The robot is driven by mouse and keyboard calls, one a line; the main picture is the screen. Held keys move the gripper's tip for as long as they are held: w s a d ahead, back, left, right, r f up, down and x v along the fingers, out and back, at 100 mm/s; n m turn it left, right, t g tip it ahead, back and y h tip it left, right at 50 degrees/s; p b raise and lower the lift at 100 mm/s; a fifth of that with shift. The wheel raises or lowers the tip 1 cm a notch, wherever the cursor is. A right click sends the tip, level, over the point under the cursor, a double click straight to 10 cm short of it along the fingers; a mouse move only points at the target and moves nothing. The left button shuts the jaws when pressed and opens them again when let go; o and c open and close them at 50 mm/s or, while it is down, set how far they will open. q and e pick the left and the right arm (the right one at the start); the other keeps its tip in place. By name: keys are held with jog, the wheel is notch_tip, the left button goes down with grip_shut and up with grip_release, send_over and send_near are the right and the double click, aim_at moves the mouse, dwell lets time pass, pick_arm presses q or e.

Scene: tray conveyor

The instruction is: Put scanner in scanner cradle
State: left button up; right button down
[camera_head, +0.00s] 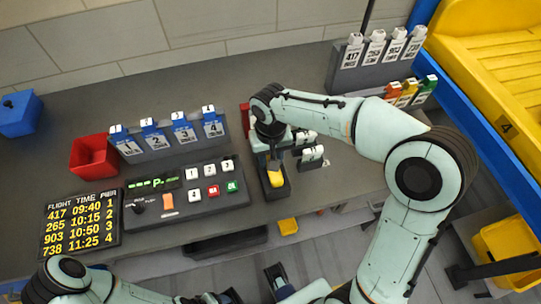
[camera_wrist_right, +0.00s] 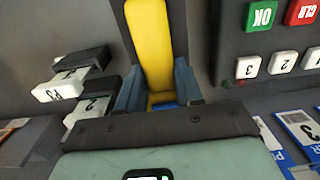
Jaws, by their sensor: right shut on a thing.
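The yellow scanner (camera_head: 275,179) is at the right end of the button console, directly under my right gripper (camera_head: 271,152). In the right wrist view my right gripper (camera_wrist_right: 158,92) is shut on the scanner (camera_wrist_right: 150,42), with a blue-grey finger on each side. The dark cradle (camera_head: 284,193) surrounds the scanner's visible end in the head view. Its dark side also shows beside the scanner in the wrist view (camera_wrist_right: 202,40). I cannot tell whether the scanner rests on the cradle floor. My left gripper (camera_head: 250,288) is low at the bottom edge, partly cut off, away from the scanner.
The console (camera_head: 185,195) and flight board (camera_head: 80,224) lie left of the cradle. A red bin (camera_head: 94,157), blue bin (camera_head: 19,113) and tag racks (camera_head: 170,138) stand behind. White tags (camera_head: 312,157) stand close right of the gripper.

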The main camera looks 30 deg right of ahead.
jog(key=c, duration=0.7)
grip_release()
jog(key=shift+f, duration=0.1)
jog(key=shift+c, duration=0.2)
jog(key=shift+r, duration=0.2)
notch_tip(320, 180, up, 12)
jog(key=p, duration=0.2)
jog(key=shift+f, duration=0.1)
